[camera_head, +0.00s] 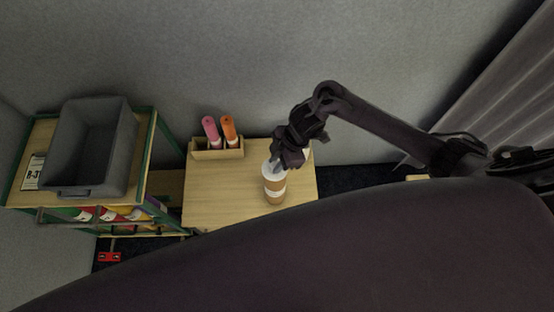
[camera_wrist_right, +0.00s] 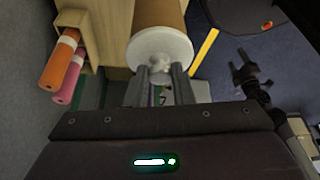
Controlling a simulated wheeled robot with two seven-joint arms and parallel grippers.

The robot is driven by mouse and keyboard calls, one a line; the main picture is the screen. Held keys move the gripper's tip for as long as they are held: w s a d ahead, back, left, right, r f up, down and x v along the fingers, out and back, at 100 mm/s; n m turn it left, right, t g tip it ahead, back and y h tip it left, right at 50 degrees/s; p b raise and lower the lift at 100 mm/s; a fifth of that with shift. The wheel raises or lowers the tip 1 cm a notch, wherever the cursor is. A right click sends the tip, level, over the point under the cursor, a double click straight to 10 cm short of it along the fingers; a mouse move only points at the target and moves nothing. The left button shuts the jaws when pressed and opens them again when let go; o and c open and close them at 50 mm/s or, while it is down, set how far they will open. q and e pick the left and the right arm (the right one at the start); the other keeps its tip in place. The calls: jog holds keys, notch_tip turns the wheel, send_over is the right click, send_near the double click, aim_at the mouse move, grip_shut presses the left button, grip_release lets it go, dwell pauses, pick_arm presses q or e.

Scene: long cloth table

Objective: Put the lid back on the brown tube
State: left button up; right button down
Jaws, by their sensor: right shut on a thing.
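The brown tube (camera_head: 275,190) stands upright on the wooden table, with a pale band around it. The white lid (camera_head: 271,168) is at its top, in line with it. In the right wrist view the lid (camera_wrist_right: 160,52) covers the end of the brown tube (camera_wrist_right: 160,12); I cannot tell whether it is fully seated. My right gripper (camera_head: 277,161) is above the tube, its fingers (camera_wrist_right: 160,72) shut on the lid at its small knob. My left gripper is not seen in the head view.
A wooden holder (camera_head: 218,153) with a pink tube (camera_head: 211,130) and an orange tube (camera_head: 229,130) stands at the table's back left. A grey bin (camera_head: 92,150) sits on a green-framed rack at the left. The tabletop (camera_head: 220,200) left of the brown tube is clear.

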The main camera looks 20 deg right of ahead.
dwell(0.4)
jog(key=c, duration=0.7)
grip_release()
jog(key=shift+r+p, duration=3.55)
jog(key=shift+p, duration=0.2)
grip_shut()
jog(key=shift+f, duration=0.2)
